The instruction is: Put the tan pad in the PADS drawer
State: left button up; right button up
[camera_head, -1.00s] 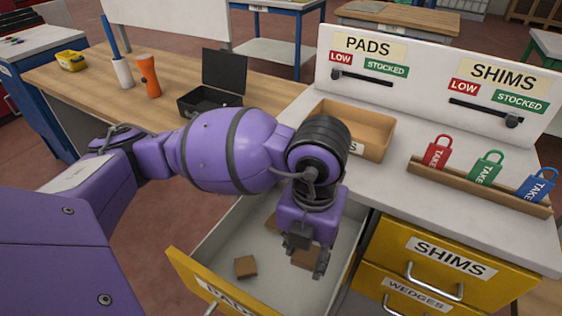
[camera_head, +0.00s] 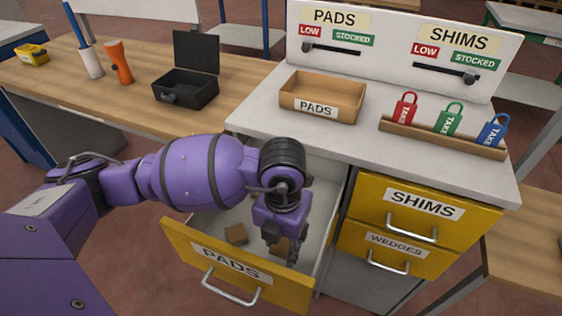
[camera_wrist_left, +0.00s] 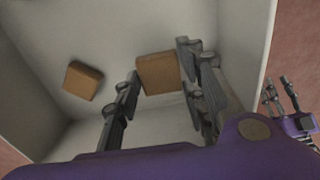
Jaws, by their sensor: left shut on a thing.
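The PADS drawer (camera_head: 205,254) is pulled open, with its yellow labelled front towards me. My left gripper (camera_head: 281,254) reaches down into its right part, shut on a tan pad (camera_head: 280,246). In the left wrist view that pad (camera_wrist_left: 158,73) shows between the fingers, over the pale drawer floor; I cannot tell whether it touches the floor. Another tan-brown pad (camera_head: 236,233) lies in the drawer to the left, also seen in the left wrist view (camera_wrist_left: 83,81). My right gripper (camera_wrist_left: 280,95) shows small beyond the drawer wall, its fingers apart and empty.
A wooden PADS tray (camera_head: 322,97) stands on the counter above the drawer. A rack (camera_head: 440,139) holds red, green and blue TAKE tags. The SHIMS (camera_head: 424,206) and WEDGES (camera_head: 395,245) drawers are closed at right. An open black box (camera_head: 186,88) sits on the bench.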

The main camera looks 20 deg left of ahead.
aim_at(283, 245)
pick_arm(q)
jog(key=shift+f, duration=1.25)
jog(key=shift+f, duration=0.1)
jog(key=shift+f, duration=0.15)
jog(key=o, duration=0.7)
jog(key=shift+o, duration=0.2)
notch_tip(283, 245, up, 13)
jog(key=shift+f+p, duration=0.2)
jog(key=shift+p, duration=0.15)
